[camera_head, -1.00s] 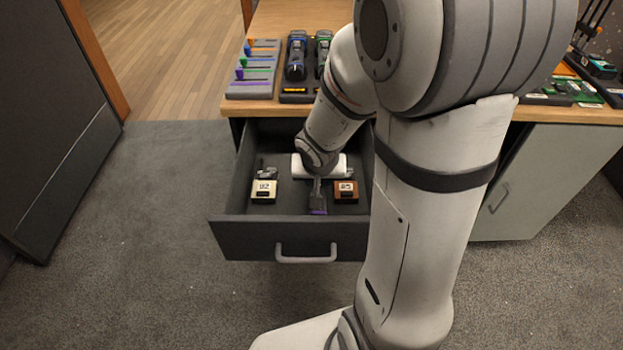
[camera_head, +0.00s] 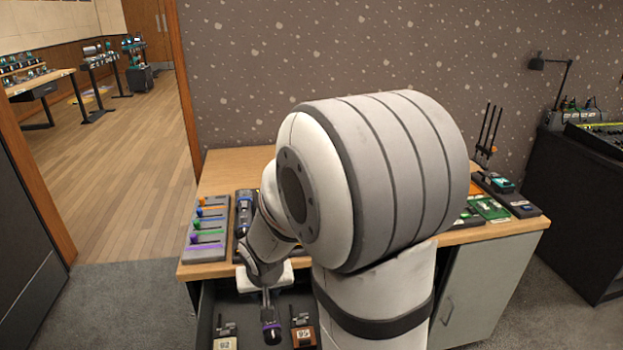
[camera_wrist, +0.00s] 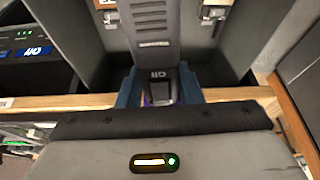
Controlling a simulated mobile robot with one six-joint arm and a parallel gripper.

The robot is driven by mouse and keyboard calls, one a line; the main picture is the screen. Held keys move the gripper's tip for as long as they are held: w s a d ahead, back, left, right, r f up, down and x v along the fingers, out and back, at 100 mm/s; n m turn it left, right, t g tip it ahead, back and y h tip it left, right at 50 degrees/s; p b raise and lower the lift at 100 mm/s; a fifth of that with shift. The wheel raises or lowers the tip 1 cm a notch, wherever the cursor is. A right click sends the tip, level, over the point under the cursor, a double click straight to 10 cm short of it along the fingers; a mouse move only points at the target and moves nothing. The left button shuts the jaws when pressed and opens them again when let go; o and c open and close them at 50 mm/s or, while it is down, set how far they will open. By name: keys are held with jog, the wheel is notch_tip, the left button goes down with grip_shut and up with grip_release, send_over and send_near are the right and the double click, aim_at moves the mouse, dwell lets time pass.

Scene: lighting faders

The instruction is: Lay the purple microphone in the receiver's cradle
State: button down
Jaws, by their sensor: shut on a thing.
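The purple microphone (camera_head: 271,332) is dark grey with a purple end. My gripper (camera_head: 266,296) is shut on it, and it hangs over the open drawer (camera_head: 206,312), between two small boxes. In the wrist view the microphone (camera_wrist: 152,35) extends up the picture from between the blue fingertips of my gripper (camera_wrist: 158,92). A dark unit (camera_head: 243,212) with a blue-marked microphone in it stands on the desk, left of my arm. My arm hides the desk to its right, and I cannot make out a purple receiver cradle.
A grey fader panel (camera_head: 205,236) with coloured knobs lies at the desk's left end. A cream box (camera_head: 225,342) and a brown box (camera_head: 303,335) sit in the drawer. Green boards (camera_head: 490,208) and dark devices lie at the desk's right. Carpet left of the drawer is clear.

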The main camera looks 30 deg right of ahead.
jog(key=w+r+n+p, duration=0.1)
jog(key=w+r+p, duration=0.1)
jog(key=r+p, duration=0.6)
jog(key=w+a+r+n+y+p, duration=0.1)
jog(key=w+r+p, duration=0.2)
jog(key=r+p, duration=0.5)
jog(key=p, duration=1.2)
jog(key=shift+w+a+r+n, duration=0.2)
jog(key=shift+w+n, duration=0.05)
jog(key=shift+n, duration=0.15)
